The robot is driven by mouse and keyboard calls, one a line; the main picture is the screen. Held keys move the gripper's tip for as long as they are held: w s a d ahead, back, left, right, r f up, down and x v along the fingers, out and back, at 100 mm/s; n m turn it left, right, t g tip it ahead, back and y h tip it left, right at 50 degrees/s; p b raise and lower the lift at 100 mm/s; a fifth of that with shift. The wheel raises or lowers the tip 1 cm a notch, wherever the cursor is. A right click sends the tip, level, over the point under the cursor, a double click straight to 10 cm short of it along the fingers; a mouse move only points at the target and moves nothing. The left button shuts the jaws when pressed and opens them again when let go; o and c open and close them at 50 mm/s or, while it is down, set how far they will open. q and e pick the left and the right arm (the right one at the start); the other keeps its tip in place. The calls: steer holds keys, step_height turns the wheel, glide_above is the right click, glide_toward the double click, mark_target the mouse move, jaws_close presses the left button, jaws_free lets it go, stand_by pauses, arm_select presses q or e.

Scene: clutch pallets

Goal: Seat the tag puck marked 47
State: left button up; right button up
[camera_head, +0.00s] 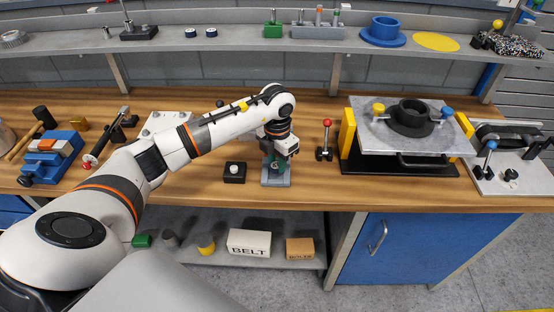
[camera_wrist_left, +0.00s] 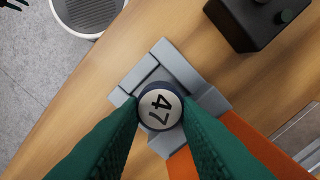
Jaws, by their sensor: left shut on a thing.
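The tag puck marked 47 (camera_wrist_left: 160,107) is a round dark-rimmed disc with a pale face, seen between my green fingertips in the left wrist view. My left gripper (camera_head: 273,160) is shut on it; it also shows in the left wrist view (camera_wrist_left: 160,118). A grey stepped block (camera_head: 276,182) stands on the bench directly under the gripper. It also shows in the left wrist view (camera_wrist_left: 176,62), behind the puck. I cannot tell whether the puck touches the block. My right gripper is not in view.
A black box with a white knob (camera_head: 234,172) stands just left of the block. A red-knobbed lever (camera_head: 325,140) and a grey plate fixture (camera_head: 385,125) stand to the right. Two small dark discs (camera_head: 200,32) lie on the upper shelf. The bench front edge is close.

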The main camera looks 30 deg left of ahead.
arm_select(q)
steer(key=shift+f, duration=0.2)
steer(key=o, duration=1.4)
steer(key=shift+r, duration=0.1)
steer(key=shift+a+r+p, duration=0.1)
steer(key=shift+r+p, duration=0.45)
steer(key=shift+r, duration=0.25)
steer(key=shift+r+p, duration=1.65)
steer(key=shift+r, duration=1)
